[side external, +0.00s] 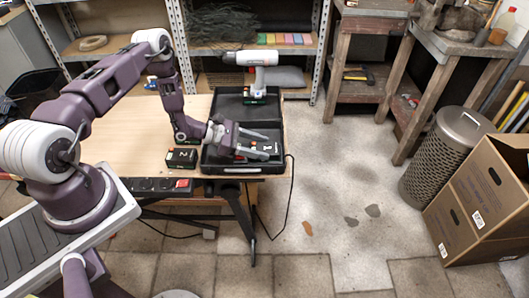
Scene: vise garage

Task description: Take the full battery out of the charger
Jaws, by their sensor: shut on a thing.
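My gripper (266,146) reaches in from the left, low over the front part of the open black case (207,164). Its two grey fingers point right and are closed around a small dark battery (265,148) marked 1, partly hidden between them. A charger cannot be told apart clearly from the dark case around the fingers. I cannot tell whether the held battery still touches anything below. A second dark battery (181,157), marked 2, stands on the table to the left of the case.
A white and grey drill (250,59) stands upright at the back of the case. The wooden workbench (140,130) is mostly clear to the left. A black cord (290,190) hangs off the right edge. A power strip (155,185) with a red switch is at the front edge.

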